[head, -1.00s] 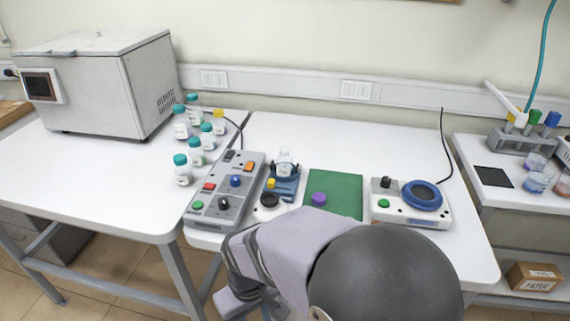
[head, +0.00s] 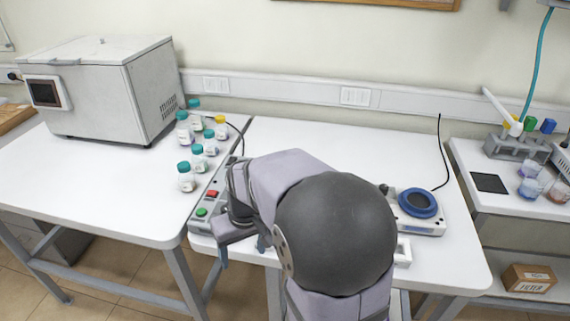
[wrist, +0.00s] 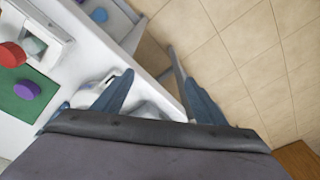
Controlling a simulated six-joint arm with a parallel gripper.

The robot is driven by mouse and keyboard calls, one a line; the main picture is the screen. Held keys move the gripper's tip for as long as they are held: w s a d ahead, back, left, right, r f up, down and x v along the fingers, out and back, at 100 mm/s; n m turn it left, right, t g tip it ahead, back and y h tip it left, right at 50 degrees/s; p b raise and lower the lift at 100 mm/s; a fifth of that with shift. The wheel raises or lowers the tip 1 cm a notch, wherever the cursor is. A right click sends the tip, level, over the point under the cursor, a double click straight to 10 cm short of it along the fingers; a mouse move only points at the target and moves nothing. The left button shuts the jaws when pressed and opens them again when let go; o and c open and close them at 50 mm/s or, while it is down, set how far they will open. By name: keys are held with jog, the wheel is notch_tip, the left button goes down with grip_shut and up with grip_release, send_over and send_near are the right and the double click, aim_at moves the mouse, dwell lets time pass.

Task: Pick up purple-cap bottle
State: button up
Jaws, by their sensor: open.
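A round purple cap (wrist: 27,90) sits on the green mat (wrist: 18,108) at the left of the wrist view; I cannot tell whether a bottle is under it. My arm hides that spot in the head view. My gripper (wrist: 155,82) is open, its two blue fingers spread over the table's edge and the floor, to the right of the purple cap and apart from it. I see nothing held between them. In the head view the fingers (head: 242,252) show partly at the table's front edge.
Several teal-cap bottles (head: 186,180) and a yellow-cap bottle (head: 220,128) stand on the left table. The control box (head: 203,222) is partly hidden by my arm. A device with a blue ring (head: 417,203) is to the right. The table's back is clear.

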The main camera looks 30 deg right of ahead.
jog(key=w+d+r+m+t+p, duration=0.1)
jog(key=w+d+r+t+p, duration=0.15)
jog(key=w+d+r, duration=0.75)
jog(key=w+d+f+m+h+p, duration=0.1)
jog(key=w+d, duration=0.4)
jog(key=d, duration=0.3)
jog(key=w+d+m+h+p, duration=0.1)
jog(key=w+d, duration=0.3)
jog(key=d, duration=0.3)
jog(key=shift+p+x, duration=1.9)
jog(key=shift+x, duration=2)
jog(key=shift+c, duration=0.6)
jog(key=shift+r, duration=0.1)
jog(key=c, duration=1.1)
jog(key=shift+w, duration=0.1)
jog(key=shift+c, duration=0.2)
notch_tip(320, 180, up, 10)
jog(key=b, duration=0.2)
jog(key=shift+b, duration=0.35)
